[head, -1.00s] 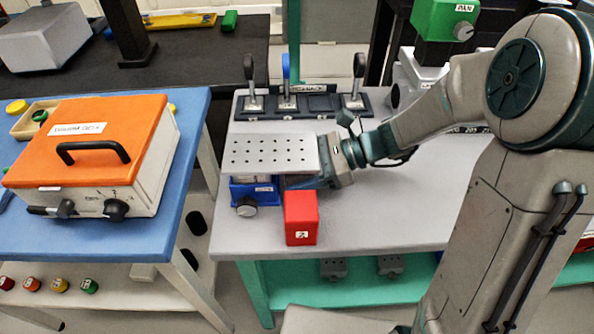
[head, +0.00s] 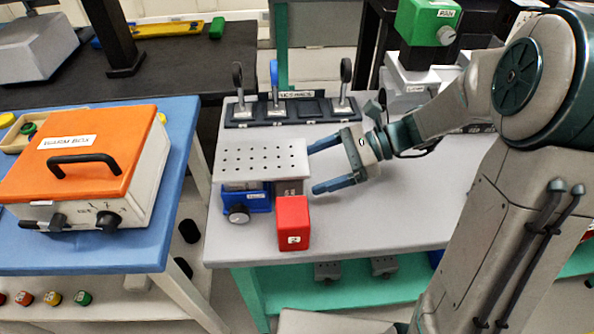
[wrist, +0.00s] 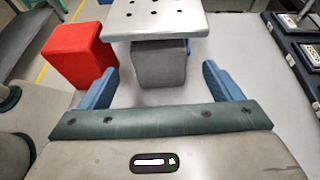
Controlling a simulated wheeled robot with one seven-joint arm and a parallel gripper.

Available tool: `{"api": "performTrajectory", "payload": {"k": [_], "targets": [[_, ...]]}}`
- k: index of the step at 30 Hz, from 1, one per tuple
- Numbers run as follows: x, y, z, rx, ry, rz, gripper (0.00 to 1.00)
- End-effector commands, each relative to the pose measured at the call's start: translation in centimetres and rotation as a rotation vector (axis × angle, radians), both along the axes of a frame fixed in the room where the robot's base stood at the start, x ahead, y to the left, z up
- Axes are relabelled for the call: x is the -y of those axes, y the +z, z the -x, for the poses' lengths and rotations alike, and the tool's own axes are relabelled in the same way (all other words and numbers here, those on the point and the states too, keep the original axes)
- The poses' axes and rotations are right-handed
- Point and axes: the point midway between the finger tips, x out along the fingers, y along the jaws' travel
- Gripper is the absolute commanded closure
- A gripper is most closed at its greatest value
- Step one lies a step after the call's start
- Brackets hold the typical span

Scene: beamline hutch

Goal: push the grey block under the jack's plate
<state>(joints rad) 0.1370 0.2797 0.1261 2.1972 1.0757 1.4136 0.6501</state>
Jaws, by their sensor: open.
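The jack's plate (head: 262,158) is a grey perforated top over a blue jack body (head: 247,203) on the grey table. The grey block (wrist: 160,66) stands under the overhanging plate edge in the wrist view, its near face showing. In the head view a sliver of the block (head: 290,187) shows below the plate's right part, behind the red block. My gripper (head: 315,167) is open and empty at the plate's right side. In the wrist view its blue fingers (wrist: 165,88) are spread wide, apart from the block. How far the block reaches under the plate is hidden.
A red block (head: 293,223) marked 2 stands in front of the plate, left of my fingers in the wrist view (wrist: 78,55). A rack with several upright handles (head: 290,110) lies behind. The table right of my gripper is clear. An orange-lidded box (head: 80,150) is on the blue table.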

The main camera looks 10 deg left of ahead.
Motion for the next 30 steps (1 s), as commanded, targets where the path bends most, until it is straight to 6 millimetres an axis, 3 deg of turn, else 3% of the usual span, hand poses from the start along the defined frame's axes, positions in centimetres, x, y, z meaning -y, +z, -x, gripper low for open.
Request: {"api": "performTrajectory", "payload": {"k": [6,12,30], "targets": [[4.0,1.8,-1.2,-0.001,-0.003,0.001,0.15],[5.7,2.5,-1.6,-0.001,-0.002,0.001,0.15],[5.9,2.6,-1.6,0.004,0.003,0.005,0.15]]}}
